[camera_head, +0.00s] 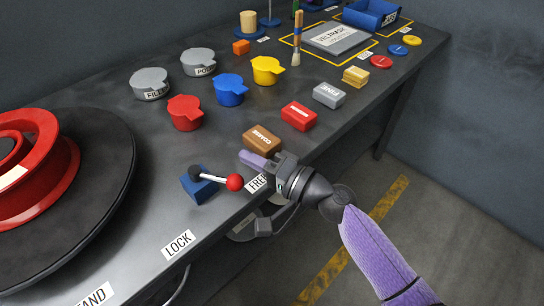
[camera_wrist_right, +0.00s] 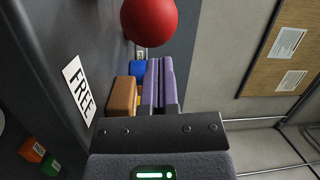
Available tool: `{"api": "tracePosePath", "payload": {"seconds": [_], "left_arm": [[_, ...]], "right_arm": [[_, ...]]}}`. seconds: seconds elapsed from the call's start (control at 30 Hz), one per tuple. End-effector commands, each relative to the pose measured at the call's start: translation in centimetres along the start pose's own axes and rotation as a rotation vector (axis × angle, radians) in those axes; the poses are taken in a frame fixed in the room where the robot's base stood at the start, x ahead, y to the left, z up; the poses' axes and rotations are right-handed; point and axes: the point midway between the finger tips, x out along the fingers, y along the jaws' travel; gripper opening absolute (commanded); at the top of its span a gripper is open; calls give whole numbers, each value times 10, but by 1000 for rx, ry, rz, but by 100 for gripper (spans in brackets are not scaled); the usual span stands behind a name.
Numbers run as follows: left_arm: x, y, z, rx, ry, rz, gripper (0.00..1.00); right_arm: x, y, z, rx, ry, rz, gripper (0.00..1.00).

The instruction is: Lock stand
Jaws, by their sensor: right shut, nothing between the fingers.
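The stand's lock lever has a blue base (camera_head: 199,186), a black pivot and a light arm ending in a red ball knob (camera_head: 235,183). The arm points right, with the knob beside the partly hidden FREE label (camera_head: 257,183). The LOCK label (camera_head: 178,244) lies nearer the front left. My right gripper (camera_head: 252,159) is shut and empty, just behind and right of the knob, apart from it in the head view. In the right wrist view the red knob (camera_wrist_right: 149,20) is beyond the shut purple fingers (camera_wrist_right: 158,82). My left gripper is not in view.
A dark round stand (camera_head: 112,190) with a red rim (camera_head: 58,175) fills the left. A brown COARSE block (camera_head: 262,139) sits close behind my right gripper. Red (camera_head: 299,116) and grey (camera_head: 329,95) blocks and several lidded pots stand farther back. The table's front edge is close.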

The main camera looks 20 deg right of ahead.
Motion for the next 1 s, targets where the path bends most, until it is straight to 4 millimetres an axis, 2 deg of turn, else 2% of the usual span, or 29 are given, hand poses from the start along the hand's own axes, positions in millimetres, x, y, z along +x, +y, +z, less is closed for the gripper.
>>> {"api": "tracePosePath", "payload": {"seconds": [0.1,0.23,0.7,1.0], "left_arm": [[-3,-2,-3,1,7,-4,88],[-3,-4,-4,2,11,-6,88],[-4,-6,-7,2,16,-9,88],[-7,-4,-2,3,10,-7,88]], "right_arm": [[-5,-1,14,0,-1,0,0],[-8,-1,21,-1,0,-1,0],[-9,-1,23,-2,15,2,0],[-12,-2,28,-5,72,12,0]]}}
